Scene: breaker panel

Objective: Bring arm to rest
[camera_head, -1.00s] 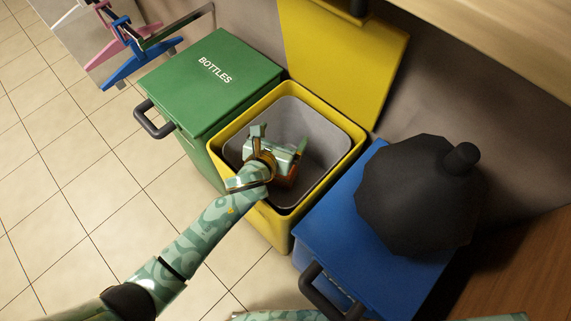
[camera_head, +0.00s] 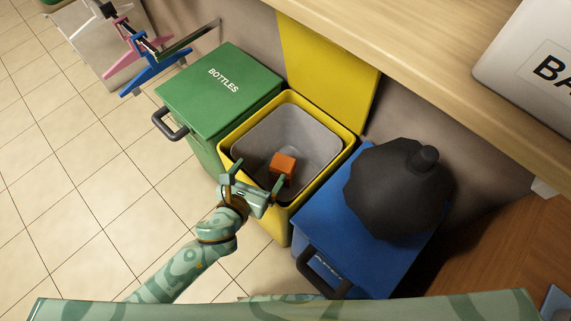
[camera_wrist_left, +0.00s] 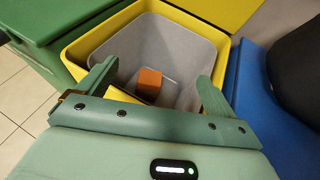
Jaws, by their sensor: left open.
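My left gripper (camera_head: 256,175) is open and empty at the front rim of the yellow bin (camera_head: 340,150). Its two fingers also show spread apart in the left wrist view (camera_wrist_left: 157,82). My left arm (camera_head: 187,262) comes in from the lower left, bent at the wrist. An orange block (camera_head: 283,168) lies inside the grey-lined open bin, apart from the fingers, and it shows between them in the left wrist view (camera_wrist_left: 149,83). My right gripper is not in view.
A green bin (camera_head: 216,85) marked BOTTLES stands closed at the left. A closed blue bin (camera_head: 335,225) at the right carries a black bag-like object (camera_head: 395,190). A wooden counter (camera_head: 430,50) runs above. Tiled floor (camera_head: 80,190) is clear at the left.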

